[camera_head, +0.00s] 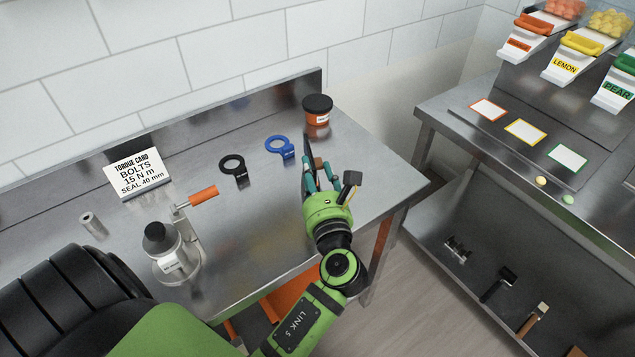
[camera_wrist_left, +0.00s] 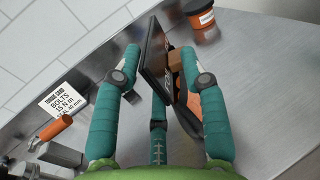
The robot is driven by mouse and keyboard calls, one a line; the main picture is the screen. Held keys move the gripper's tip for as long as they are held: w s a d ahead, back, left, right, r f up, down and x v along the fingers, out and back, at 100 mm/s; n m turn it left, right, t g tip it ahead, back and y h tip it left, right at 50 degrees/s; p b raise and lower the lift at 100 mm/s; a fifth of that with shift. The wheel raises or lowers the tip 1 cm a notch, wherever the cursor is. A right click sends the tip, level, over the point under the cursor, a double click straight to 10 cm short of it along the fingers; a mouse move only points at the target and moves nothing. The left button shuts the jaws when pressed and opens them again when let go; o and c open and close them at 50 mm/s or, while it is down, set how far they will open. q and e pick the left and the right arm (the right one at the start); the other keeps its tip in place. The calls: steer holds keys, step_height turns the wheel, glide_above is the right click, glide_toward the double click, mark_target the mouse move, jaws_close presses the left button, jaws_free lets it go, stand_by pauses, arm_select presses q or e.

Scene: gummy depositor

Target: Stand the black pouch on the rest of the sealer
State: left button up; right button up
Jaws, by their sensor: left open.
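My left gripper (camera_head: 322,178) is at the right part of the steel bench, its teal fingers spread and open. A dark, flat, upright panel (camera_head: 307,150), which looks like the black pouch, stands at the fingers; in the left wrist view this panel (camera_wrist_left: 153,55) rises tilted between them. Beside it in that view is a dark and orange body (camera_wrist_left: 184,92) with a brown block (camera_wrist_left: 176,60), perhaps part of the sealer. The fingers hide much of both, and I cannot tell whether the panel rests on anything. My right gripper is not in view.
An orange jar with a black lid (camera_head: 317,110) stands behind the gripper.

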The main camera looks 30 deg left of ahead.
mark_target(307, 154)
arm_select(q)
steer(key=p+x, duration=0.2)
steer(key=x, duration=0.3)
steer(key=shift+s+a+r, duration=0.15)
steer(key=shift+r, duration=0.05)
steer(key=shift+w+a+f, duration=0.1)
steer(key=shift+w+a, duration=0.3)
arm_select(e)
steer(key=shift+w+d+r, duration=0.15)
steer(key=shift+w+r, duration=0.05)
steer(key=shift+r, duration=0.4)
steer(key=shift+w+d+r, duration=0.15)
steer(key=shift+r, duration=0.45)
